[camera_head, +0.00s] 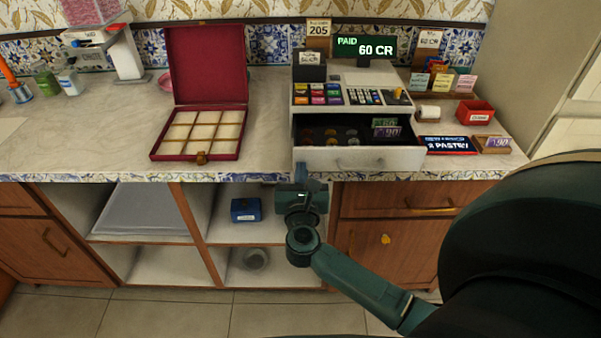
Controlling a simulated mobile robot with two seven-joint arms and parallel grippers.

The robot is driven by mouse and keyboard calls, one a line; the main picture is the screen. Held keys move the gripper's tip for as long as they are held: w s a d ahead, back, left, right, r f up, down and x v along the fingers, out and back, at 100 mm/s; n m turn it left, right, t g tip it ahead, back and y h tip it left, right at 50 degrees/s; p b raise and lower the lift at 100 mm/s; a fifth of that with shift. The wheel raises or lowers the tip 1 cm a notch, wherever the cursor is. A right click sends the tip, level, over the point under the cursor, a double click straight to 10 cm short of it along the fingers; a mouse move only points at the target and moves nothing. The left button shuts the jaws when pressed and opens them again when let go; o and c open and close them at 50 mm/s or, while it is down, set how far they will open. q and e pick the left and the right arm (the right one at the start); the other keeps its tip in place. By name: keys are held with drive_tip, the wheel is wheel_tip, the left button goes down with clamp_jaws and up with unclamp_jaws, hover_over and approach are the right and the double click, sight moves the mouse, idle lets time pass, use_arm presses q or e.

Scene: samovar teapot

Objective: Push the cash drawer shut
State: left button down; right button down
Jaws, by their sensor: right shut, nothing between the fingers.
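The cash drawer (370,160) is pulled out of the cash register (348,95) on the counter. Its pale front with a small handle faces me, and coins and notes show inside. My right gripper (300,170) is shut and empty, pointing away from me at the counter's front edge, at the left end of the drawer front. I cannot tell whether its fingertips touch the drawer. My left gripper is not in view.
An open red box (199,154) with compartments stands left of the register. A red tray (474,112), a dark sign (447,145) and card holders stand to the right. Open shelves and wooden cabinets (410,200) are below the counter edge.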

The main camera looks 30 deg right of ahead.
sight(301, 145)
drive_tip(key=b+x, duration=0.2)
drive_tip(key=x, duration=0.7)
drive_tip(key=shift+w+d, duration=0.2)
drive_tip(key=shift+w, duration=0.05)
